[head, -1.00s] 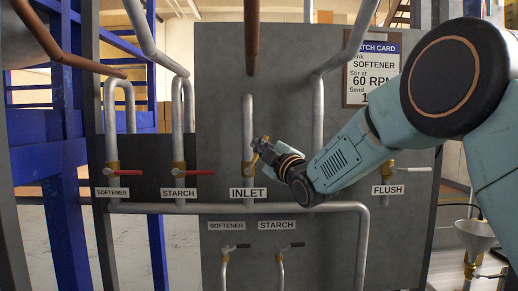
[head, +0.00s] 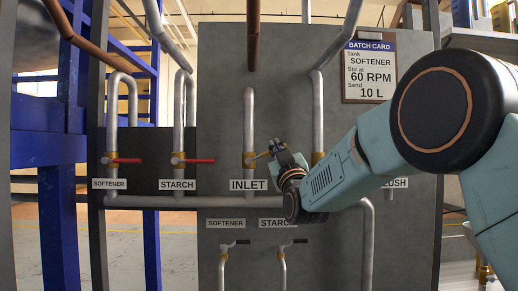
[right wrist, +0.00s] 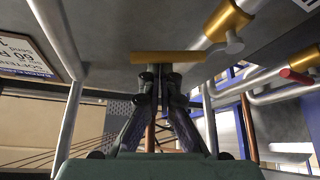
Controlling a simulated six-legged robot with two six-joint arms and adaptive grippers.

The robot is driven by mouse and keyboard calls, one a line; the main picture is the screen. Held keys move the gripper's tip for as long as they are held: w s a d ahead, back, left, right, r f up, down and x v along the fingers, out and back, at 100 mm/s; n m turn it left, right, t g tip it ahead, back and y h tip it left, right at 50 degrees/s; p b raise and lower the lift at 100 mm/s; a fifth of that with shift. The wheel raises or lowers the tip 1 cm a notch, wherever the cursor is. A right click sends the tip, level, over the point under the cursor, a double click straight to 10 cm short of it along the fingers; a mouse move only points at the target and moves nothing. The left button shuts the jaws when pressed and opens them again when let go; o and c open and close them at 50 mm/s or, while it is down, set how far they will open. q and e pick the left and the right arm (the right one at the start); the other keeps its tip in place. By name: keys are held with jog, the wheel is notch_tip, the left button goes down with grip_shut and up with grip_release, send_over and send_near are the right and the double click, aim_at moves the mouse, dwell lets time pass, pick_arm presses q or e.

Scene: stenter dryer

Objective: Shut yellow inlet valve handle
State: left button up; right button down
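The yellow inlet valve handle (head: 262,155) shows in the head view. It points right from the brass inlet valve (head: 248,159), above the INLET label (head: 248,185). My right gripper (head: 277,149) is at the handle's outer end. In the right wrist view the handle (right wrist: 190,58) is a yellow bar lying across the tips of my right gripper (right wrist: 161,72). The fingers are drawn together with only a thin gap, and the bar does not appear clamped between them. Whether the tips touch it I cannot tell. My left gripper is out of view.
Red-handled softener (head: 126,160) and starch (head: 195,161) valves stand left of the inlet. Two dark-handled lower valves (head: 236,243) are below it. A batch card (head: 368,72) hangs at upper right. A vertical pipe (head: 318,115) rises close behind my right gripper.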

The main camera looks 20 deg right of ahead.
jog(key=f+m+h+b, duration=0.1)
jog(key=m, duration=0.1)
jog(key=f+m+h+b, duration=0.1)
jog(key=f+m+h, duration=0.1)
jog(key=shift+d+m+b, duration=0.4)
jog(key=shift+s, duration=0.1)
dwell(0.3)
